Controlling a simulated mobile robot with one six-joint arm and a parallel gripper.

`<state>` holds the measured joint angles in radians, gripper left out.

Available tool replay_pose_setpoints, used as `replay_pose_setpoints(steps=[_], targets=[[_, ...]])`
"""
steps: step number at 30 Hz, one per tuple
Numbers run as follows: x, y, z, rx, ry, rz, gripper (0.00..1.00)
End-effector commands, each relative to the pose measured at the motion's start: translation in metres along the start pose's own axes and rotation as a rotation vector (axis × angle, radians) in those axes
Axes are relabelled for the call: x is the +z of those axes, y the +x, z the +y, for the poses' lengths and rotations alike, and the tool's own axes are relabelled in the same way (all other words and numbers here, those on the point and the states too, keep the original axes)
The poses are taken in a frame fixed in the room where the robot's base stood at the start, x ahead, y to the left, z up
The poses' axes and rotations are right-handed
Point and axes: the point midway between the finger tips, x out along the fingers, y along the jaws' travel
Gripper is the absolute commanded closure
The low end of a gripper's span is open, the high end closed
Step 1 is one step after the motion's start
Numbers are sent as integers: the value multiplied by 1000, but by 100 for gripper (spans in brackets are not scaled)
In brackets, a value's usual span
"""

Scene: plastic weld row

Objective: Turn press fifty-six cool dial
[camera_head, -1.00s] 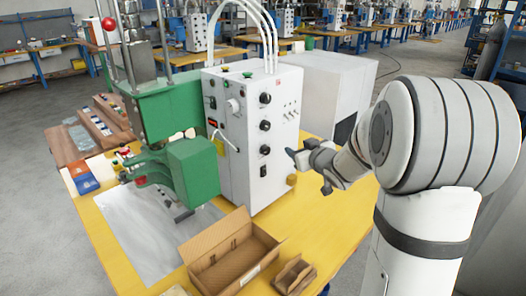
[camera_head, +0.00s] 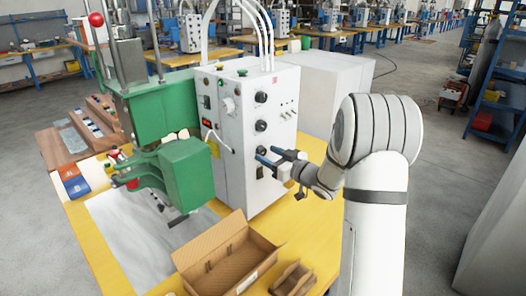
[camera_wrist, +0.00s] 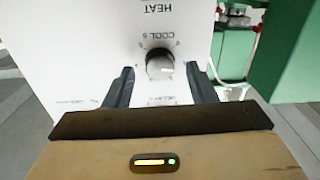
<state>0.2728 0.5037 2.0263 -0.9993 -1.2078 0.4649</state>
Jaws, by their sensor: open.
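The cool dial (camera_wrist: 159,64) is a round dark knob with a light pointer, on the white front panel of the press control box (camera_head: 233,165). Its "COOL s" label is beside it in the wrist view. My gripper (camera_wrist: 160,70) is open, one finger on each side of the dial in that view. I cannot tell whether the tips reach around the knob or stop short of it. In the head view my gripper (camera_head: 264,154) is at the panel's lower dials, its blue fingertips close to the face and partly covering them.
Further dark dials (camera_head: 261,126) run up the same panel. The green press head (camera_head: 185,170) stands left of the box. An open cardboard box (camera_head: 232,258) and a smaller one (camera_head: 292,278) sit on the yellow table (camera_head: 318,205) below my arm.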

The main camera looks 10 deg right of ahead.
Motion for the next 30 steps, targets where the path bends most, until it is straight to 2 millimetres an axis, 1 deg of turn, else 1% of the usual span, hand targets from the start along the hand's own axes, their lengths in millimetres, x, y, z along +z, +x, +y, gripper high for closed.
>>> replay_pose_setpoints(steps=[3, 10, 11, 26, 27, 30], targets=[[-1, 5, 0, 5, 0, 1, 49], [-1, 6, -2, 4, 0, 1, 49], [0, 6, -2, 4, 0, 0, 50], [-1, 6, -2, 4, 0, 1, 91], [-1, 4, 2, 6, -1, 1, 93], [-1, 6, -1, 6, 3, 1, 93]])
